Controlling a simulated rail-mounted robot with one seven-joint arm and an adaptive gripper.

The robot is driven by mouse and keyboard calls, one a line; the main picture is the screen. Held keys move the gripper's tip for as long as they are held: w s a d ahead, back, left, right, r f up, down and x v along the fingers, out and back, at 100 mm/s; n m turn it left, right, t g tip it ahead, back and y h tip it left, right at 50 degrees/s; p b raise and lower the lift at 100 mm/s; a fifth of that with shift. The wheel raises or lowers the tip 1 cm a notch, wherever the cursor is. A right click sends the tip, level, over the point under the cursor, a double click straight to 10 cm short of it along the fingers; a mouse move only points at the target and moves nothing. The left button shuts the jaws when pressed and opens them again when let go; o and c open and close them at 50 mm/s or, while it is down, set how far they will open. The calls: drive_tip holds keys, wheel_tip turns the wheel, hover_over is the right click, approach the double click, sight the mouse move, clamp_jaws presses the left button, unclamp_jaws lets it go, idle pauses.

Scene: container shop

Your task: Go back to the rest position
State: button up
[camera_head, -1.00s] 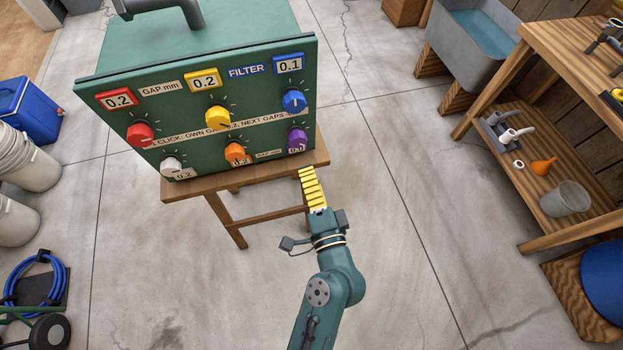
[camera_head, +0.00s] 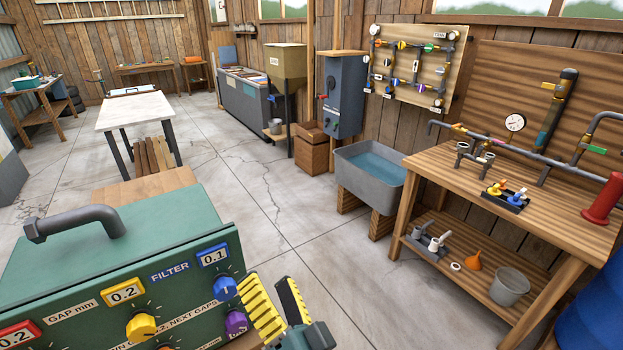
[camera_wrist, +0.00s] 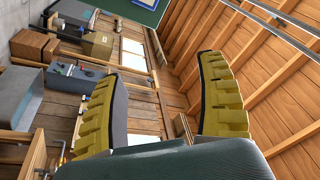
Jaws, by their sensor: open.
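My gripper (camera_head: 278,304) is at the bottom of the head view, just right of the green filter box. Its yellow ridged fingers stand apart and point up, with nothing between them. The wrist view also shows the spread gripper (camera_wrist: 165,95) with an empty gap, facing the far wall and roof. The green filter box (camera_head: 60,285) has a pipe handle on top and coloured knobs on its front. The yellow knob (camera_head: 141,327), blue knob (camera_head: 223,288) and purple knob (camera_head: 236,323) show; the lower front is cut off by the frame.
A wooden workbench (camera_head: 500,195) with pipework stands at the right, near a blue barrel (camera_head: 594,318). A grey water sink (camera_head: 371,177) stands by the wall. A white-topped table (camera_head: 135,110) is farther back. The concrete floor (camera_head: 300,230) between the box and sink is clear.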

drive_tip(key=s+d+r+n+t+h, duration=0.25)
drive_tip(key=d+r, duration=0.25)
drive_tip(key=r, duration=0.7)
drive_tip(key=s+d+r+t+h, duration=0.2)
drive_tip(key=s+d+r+h, duration=0.4)
drive_tip(key=s+d+h, duration=0.25)
wheel_tip(320, 180, up, 37)
drive_tip(key=w+p, duration=0.1)
drive_tip(key=p, duration=3.7)
drive_tip(key=shift+r+n, duration=0.15)
drive_tip(key=shift+n, duration=0.3)
